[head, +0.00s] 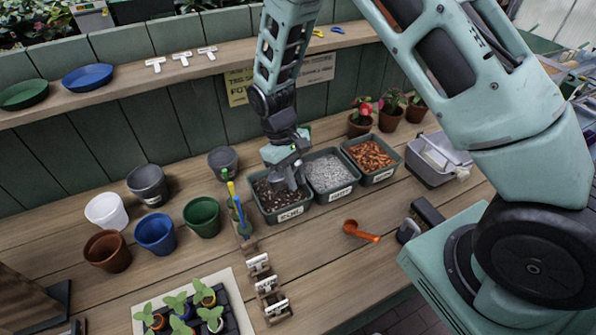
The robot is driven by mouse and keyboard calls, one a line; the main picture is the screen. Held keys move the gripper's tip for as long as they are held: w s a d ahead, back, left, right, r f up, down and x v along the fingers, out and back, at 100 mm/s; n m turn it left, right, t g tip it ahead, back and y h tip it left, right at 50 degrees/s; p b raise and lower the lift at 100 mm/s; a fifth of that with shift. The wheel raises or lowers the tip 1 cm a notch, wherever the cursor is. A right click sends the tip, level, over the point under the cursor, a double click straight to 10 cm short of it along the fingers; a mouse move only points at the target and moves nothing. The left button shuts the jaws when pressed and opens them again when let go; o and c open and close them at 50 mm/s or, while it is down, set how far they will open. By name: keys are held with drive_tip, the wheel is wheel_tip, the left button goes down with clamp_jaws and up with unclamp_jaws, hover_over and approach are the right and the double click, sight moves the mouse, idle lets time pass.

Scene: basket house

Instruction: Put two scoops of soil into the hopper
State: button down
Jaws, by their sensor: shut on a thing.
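The soil bin (268,215) is a dark green tub of dark brown soil with a white label, at the middle of the bench. My gripper (290,182) points down into this bin, with its fingers at the soil. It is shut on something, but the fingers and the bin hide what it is. An orange scoop (362,232) lies on the bench, right of and nearer than the soil bin, apart from my gripper. I cannot make out for certain which thing is the hopper; a grey box (437,160) with a pale object in it stands at the right.
Bins of grey grit (331,173) and orange-brown chips (368,157) stand right of the soil. Blue and yellow tools (237,210) stand close left. Several empty pots, including a green pot (202,216), stand further left. A seedling tray (190,310) is in front. A shelf (190,68) runs behind.

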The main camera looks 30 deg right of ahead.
sight(298, 168)
wheel_tip(298, 168, down, 6)
drive_tip(key=b, duration=0.3)
drive_tip(key=shift+f, duration=0.15)
drive_tip(key=shift+s+f+b, duration=0.2)
drive_tip(key=shift+b, duration=0.15)
drive_tip(key=shift+r, duration=0.1)
idle(0.3)
drive_tip(key=shift+t, duration=0.8)
drive_tip(key=shift+s+d+r+p+v, duration=0.1)
drive_tip(key=shift+s+d+p+v, duration=0.2)
drive_tip(key=shift+p+v, duration=1.15)
drive_tip(key=shift+s+d+r+p+v, duration=0.25)
drive_tip(key=shift+p+v, duration=0.6)
drive_tip(key=shift+v, duration=1.2)
drive_tip(key=shift+s+d+f+p+v, duration=0.15)
drive_tip(key=shift+s+p+v, duration=0.3)
drive_tip(key=shift+p+v, duration=1)
drive_tip(key=shift+r+b, duration=0.3)
drive_tip(key=shift+r, duration=0.05)
